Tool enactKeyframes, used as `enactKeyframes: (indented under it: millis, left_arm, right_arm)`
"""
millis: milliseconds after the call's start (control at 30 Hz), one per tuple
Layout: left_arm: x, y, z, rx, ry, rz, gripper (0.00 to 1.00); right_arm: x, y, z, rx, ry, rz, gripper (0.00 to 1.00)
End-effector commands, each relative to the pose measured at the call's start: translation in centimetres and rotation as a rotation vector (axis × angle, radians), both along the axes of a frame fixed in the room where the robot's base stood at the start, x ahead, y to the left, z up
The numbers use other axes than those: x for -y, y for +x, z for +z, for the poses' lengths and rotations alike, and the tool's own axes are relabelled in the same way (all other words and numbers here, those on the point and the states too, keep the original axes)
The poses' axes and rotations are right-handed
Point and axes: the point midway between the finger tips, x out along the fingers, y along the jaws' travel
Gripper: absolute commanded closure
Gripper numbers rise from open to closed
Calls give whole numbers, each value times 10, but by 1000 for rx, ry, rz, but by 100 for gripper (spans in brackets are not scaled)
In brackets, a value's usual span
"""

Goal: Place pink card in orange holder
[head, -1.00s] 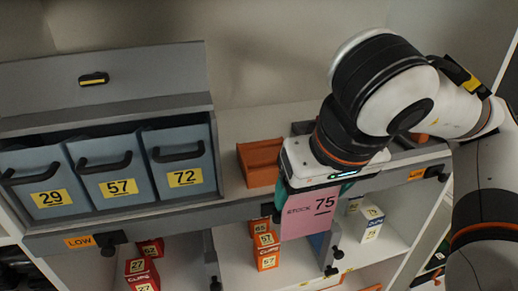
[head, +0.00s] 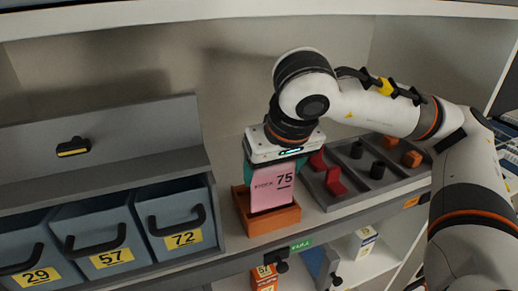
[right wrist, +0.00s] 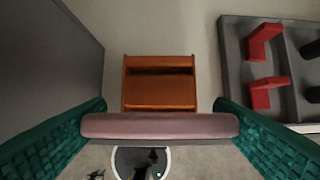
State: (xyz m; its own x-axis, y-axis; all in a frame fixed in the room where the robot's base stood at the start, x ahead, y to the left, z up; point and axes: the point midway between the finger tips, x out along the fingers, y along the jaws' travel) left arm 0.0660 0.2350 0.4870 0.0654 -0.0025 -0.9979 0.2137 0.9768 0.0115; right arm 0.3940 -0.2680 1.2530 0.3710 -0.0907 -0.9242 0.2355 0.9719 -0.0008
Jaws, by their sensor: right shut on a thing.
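The pink card (head: 273,190), printed "75", hangs upright from my right gripper (head: 271,170) in the head view. The gripper's teal fingers are shut on its upper part. In the right wrist view the card's edge (right wrist: 160,127) spans between the two teal fingers. The orange holder (head: 270,221) stands on the shelf, and the card's lower end overlaps it in the head view. The holder also shows beyond the card in the right wrist view (right wrist: 160,92). I cannot tell whether the card's lower edge is inside the slot. My left gripper is not in view.
Blue-grey bins (head: 172,222) with number labels stand left of the holder. A grey tray (head: 350,199) with red, black and orange pieces lies close on its right. A green label (head: 301,245) is on the shelf's front edge. Small boxes stand on the shelf below.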

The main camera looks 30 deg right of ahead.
Motion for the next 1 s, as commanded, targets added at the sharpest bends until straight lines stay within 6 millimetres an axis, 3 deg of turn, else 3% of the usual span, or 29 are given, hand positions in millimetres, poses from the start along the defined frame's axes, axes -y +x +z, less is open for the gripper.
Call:
enactKeyframes:
  millis: [33,200,333,700,1000]
  left_arm:
    - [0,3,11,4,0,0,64]
    - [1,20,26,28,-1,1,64]
    - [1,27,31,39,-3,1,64]
    - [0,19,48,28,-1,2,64]
    - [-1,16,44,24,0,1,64]
  right_arm:
    - [3,13,5,-5,2,-5,45]
    - [12,50,4,-1,1,-1,45]
    - [15,64,2,0,1,0,45]
    - [16,67,-34,-1,1,1,45]
    - [16,67,-37,0,2,1,45]
